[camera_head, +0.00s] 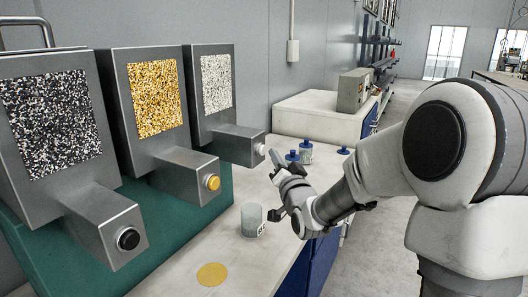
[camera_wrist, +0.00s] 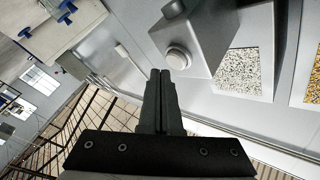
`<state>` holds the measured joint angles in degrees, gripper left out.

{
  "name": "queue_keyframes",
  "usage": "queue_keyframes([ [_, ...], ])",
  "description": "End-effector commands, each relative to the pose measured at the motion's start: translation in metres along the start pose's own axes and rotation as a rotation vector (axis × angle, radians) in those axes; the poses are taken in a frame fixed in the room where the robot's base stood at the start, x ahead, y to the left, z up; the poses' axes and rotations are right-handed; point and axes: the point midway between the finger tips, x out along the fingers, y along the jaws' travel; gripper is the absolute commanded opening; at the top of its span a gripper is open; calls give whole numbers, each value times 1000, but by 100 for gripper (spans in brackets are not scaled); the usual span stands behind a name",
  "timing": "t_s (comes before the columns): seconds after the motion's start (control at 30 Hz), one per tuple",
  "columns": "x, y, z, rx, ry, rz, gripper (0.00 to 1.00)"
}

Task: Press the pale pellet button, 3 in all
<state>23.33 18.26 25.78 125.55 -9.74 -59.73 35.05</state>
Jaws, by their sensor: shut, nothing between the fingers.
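The pale pellet dispenser (camera_head: 228,130) is the farthest of three grey machines, with speckled white pellets behind its window. Its pale round button (camera_head: 260,149) is on the end of the protruding box. The button also shows in the wrist view (camera_wrist: 179,57), just beyond and slightly right of my fingertips. My gripper (camera_head: 273,154) is shut and empty, its fingertips close in front of the button. I cannot tell whether they touch it. In the wrist view my gripper (camera_wrist: 161,73) shows both fingers together.
A yellow button (camera_head: 212,182) and a black button (camera_head: 127,238) are on the nearer machines. A grey cup (camera_head: 251,220) stands on the bench below my gripper. A yellow disc (camera_head: 211,274) lies nearer. Blue-topped items (camera_head: 306,152) stand behind my gripper.

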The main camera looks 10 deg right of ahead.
Motion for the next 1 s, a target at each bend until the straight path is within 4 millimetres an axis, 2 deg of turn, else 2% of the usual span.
queue_keyframes([
  [0.17,-2,2,-2,-1,1,1,0],
  [0.6,-31,23,-23,-2,2,0,0],
  [1.0,-35,25,-25,0,0,0,0],
])
